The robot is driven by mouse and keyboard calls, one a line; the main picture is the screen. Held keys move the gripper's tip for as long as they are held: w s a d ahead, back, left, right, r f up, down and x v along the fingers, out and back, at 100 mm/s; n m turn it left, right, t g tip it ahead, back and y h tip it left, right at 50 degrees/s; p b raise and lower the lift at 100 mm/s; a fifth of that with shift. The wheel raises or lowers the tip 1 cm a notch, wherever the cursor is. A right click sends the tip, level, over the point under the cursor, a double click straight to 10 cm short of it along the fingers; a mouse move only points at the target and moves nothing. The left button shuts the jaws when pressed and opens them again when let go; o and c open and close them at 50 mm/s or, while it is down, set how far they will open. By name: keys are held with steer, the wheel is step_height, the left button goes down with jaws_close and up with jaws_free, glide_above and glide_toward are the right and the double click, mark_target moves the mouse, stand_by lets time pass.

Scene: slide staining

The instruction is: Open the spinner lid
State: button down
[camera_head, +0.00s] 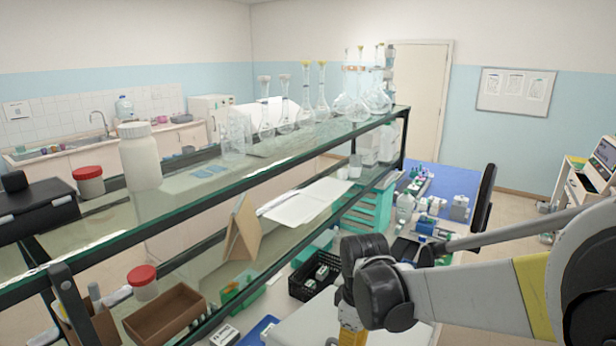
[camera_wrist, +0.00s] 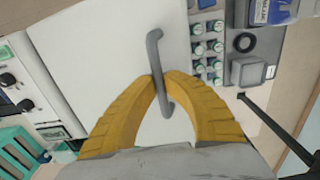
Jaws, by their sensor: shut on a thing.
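The spinner lid (camera_wrist: 95,60) is a flat white panel filling the middle of the wrist view. A grey bar handle (camera_wrist: 154,50) stands on it. My gripper (camera_wrist: 163,82) has two yellow fingers whose tips meet around the handle, one on each side, so it is shut on the handle. The lid looks flat; I cannot tell whether it is raised at all. In the head view only a yellow part of my gripper (camera_head: 352,336) shows at the bottom, beside a white surface (camera_head: 408,333) that is probably the lid. My arm hides much of this area.
In the wrist view, several capped vials (camera_wrist: 198,48) stand right of the lid, near a grey square-topped device (camera_wrist: 252,71). A machine with black knobs (camera_wrist: 22,98) lies at left. In the head view, a glass shelf (camera_head: 250,160) with flasks and bottles stands left of my arm.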

steer(key=shift+w+d+r+p, duration=0.2)
steer(key=shift+w+r+p, duration=0.15)
steer(key=shift+r, duration=0.35)
steer(key=shift+w+d+r+p, duration=0.3)
steer(key=shift+r+p, duration=0.1)
steer(key=shift+r, duration=0.35)
steer(key=shift+w+d+r+p, duration=0.15)
steer(key=shift+w+r+p, duration=0.2)
steer(key=shift+r, duration=0.45)
steer(key=shift+d, duration=0.1)
steer(key=w+d+r+p, duration=0.2)
steer(key=w+r, duration=0.1)
steer(key=r, duration=0.1)
steer(key=shift+w+r+p, duration=0.2)
steer(key=shift+r+p, duration=0.15)
steer(key=shift+r, duration=0.05)
steer(key=shift+d, duration=0.1)
steer(key=w+d+r+p, duration=0.2)
steer(key=w+r, duration=0.1)
steer(key=w, duration=0.1)
steer(key=shift+d+r, duration=0.35)
steer(key=shift+r, duration=0.05)
steer(key=shift+w, duration=0.1)
